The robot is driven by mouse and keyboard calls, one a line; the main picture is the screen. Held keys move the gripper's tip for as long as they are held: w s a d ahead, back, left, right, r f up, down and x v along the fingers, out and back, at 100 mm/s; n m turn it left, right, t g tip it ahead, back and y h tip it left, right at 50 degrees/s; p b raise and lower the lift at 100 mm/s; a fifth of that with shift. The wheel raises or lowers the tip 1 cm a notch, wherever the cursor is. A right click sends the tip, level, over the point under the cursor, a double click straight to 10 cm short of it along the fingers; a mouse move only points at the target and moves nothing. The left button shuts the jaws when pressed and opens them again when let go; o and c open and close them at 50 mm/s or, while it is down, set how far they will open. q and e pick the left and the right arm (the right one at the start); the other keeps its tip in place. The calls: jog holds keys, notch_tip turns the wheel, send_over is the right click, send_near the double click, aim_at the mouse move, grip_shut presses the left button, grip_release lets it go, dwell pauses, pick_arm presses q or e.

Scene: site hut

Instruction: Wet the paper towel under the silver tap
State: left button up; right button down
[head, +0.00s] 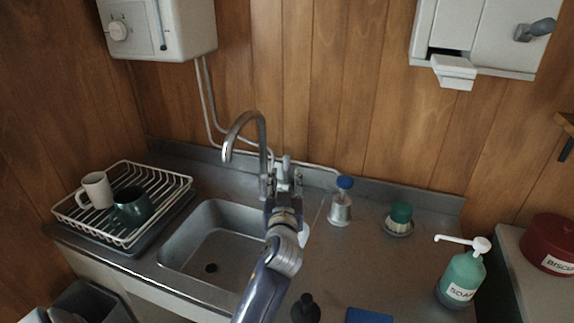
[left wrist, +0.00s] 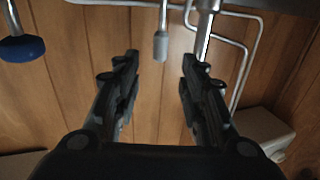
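The silver tap (head: 244,122) stands behind the sink (head: 215,240), its curved spout over the basin. No water shows under it. My left gripper (head: 284,188) is at the tap's right side, below its upright lever (head: 285,164). In the left wrist view its two fingers (left wrist: 161,60) are apart with nothing held. The lever (left wrist: 161,45) shows beyond and between the fingertips; contact cannot be told. A white paper towel (head: 454,72) appears to stick out of the wall dispenser (head: 480,35). My right gripper is out of view.
A dish rack (head: 122,238) with a white mug (head: 97,190) and a dark mug (head: 131,206) stands left of the sink.

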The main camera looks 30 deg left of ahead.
aim_at(286, 161)
pick_arm(q)
jog(key=p+x, duration=0.2)
jog(key=x, duration=0.8)
jog(key=shift+w+r, duration=0.1)
jog(key=shift+r, duration=0.05)
jog(key=shift+w+a, duration=0.1)
jog(key=shift+w, duration=0.05)
grip_shut()
